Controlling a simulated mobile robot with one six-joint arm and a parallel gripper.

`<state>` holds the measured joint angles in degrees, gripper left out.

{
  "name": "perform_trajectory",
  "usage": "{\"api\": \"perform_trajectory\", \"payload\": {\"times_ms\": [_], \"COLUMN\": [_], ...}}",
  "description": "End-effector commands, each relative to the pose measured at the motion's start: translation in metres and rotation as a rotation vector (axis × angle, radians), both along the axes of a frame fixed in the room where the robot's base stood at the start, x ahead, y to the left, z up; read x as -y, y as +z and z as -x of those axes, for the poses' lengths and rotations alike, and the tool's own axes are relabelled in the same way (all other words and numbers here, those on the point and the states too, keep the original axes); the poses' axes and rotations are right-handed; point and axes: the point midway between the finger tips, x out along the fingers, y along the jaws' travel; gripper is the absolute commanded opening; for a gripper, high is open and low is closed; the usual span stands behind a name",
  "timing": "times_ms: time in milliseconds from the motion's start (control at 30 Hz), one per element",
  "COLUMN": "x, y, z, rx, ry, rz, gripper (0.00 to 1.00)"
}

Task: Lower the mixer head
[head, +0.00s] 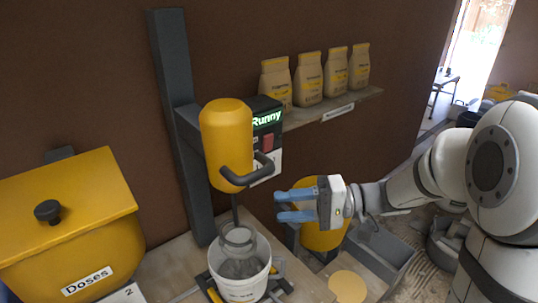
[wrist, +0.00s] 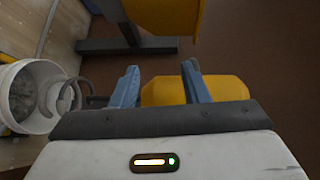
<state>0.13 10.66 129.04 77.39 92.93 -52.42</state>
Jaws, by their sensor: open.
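The yellow mixer head (head: 227,140) hangs on a dark upright column (head: 172,65) in the head view. A grey bar handle (head: 262,166) sticks out of its lower right side. A thin shaft (head: 235,210) runs down from it towards a white bucket (head: 240,287), with a clear gap between head and rim. How deep the shaft reaches is unclear. My gripper (head: 280,206) is open and empty, right of and below the handle, with blue fingers pointing left. In the wrist view the bucket (wrist: 12,88) is at the left and the open fingers (wrist: 162,82) show yellow between them.
A yellow "Doses" bin (head: 70,225) stands left. A control box reading "Runny" (head: 266,118) is behind the head. A shelf (head: 340,106) with several bags is on the wall. A yellow container (head: 318,240) is behind my gripper; a yellow disc (head: 347,287) is at the front.

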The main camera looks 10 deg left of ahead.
Motion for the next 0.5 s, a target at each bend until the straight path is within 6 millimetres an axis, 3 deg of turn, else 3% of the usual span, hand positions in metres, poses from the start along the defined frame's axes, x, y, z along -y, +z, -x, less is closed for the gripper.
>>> {"api": "perform_trajectory", "payload": {"times_ms": [100,200,367,500], "x": [-0.002,-0.002,-0.014,-0.036], "y": [0.02,0.027,0.033,0.037], "z": [-0.028,-0.04,-0.043,-0.04], "rx": [0.035,0.061,0.074,0.072], "ry": [-0.061,-0.094,-0.107,-0.104], "rz": [-0.158,-0.229,-0.258,-0.256], "gripper": [0.41,0.41,0.41,0.41]}}
